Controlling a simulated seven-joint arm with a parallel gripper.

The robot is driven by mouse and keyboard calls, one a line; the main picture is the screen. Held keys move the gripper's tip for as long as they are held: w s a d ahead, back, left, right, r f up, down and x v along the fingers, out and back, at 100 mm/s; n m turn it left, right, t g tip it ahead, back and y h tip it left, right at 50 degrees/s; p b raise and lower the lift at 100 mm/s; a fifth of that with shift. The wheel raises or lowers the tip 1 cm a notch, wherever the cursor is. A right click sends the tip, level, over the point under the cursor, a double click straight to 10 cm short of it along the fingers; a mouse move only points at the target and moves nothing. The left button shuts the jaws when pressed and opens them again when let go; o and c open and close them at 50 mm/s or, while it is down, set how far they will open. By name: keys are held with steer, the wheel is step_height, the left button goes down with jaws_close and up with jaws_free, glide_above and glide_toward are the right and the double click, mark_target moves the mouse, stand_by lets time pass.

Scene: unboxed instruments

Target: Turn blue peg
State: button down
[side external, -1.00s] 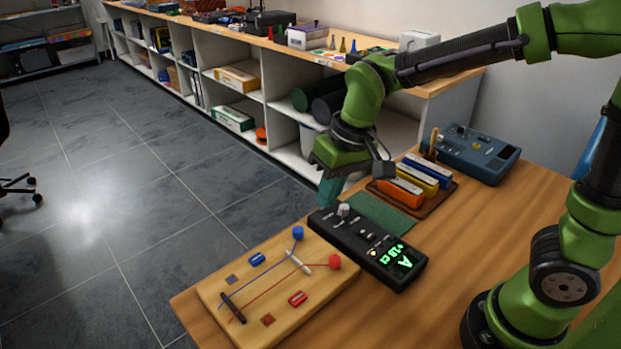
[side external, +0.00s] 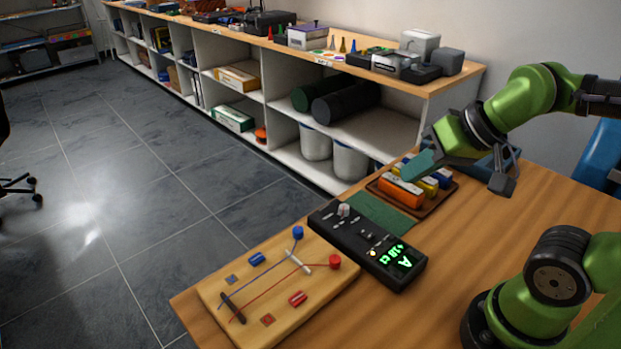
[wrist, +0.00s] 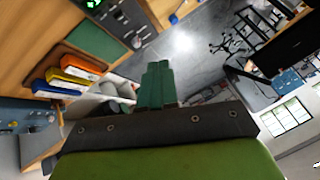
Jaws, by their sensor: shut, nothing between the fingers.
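The blue peg (side external: 298,232) stands at the back edge of a wooden board (side external: 232,262) in the side external view. A blue string runs from near it towards a dark bar (side external: 231,307). A red peg (side external: 334,261) stands at the board's right edge, with a white pointer (side external: 299,263) between the pegs. My gripper (side external: 408,172) is shut and empty, tilted over the coloured blocks, well to the right of and behind the board. Its teal fingers (wrist: 155,84) show closed together in the wrist view.
A black tuner box (side external: 368,246) with a lit green display stands beside the board. A green mat (side external: 376,214) and a tray of orange, yellow and blue blocks (side external: 401,191) lie behind it. A blue device is partly hidden by my arm. Shelves line the wall.

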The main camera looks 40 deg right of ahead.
steer(key=c, duration=1.8)
jaws_free()
steer(key=shift+o, duration=1.2)
steer(key=shift+f, duration=0.15)
steer(key=o, duration=0.6)
steer(key=w, duration=0.1)
steer(key=w+a+f+g, duration=0.1)
steer(key=w+n+g, duration=0.1)
steer(key=w, duration=0.1)
steer(key=shift+a+f, duration=0.2)
steer(key=shift+a, duration=0.05)
steer(key=shift+o, duration=0.2)
steer(key=n+g+h, duration=0.2)
steer(key=n+g, duration=0.3)
steer(key=n, duration=0.7)
glide_above(298, 229)
step_height(298, 229, down, 2)
steer(key=f, duration=0.1)
step_height(298, 229, down, 16)
steer(key=shift+r, duration=0.1)
steer(key=shift+m, duration=0.3)
jaws_close()
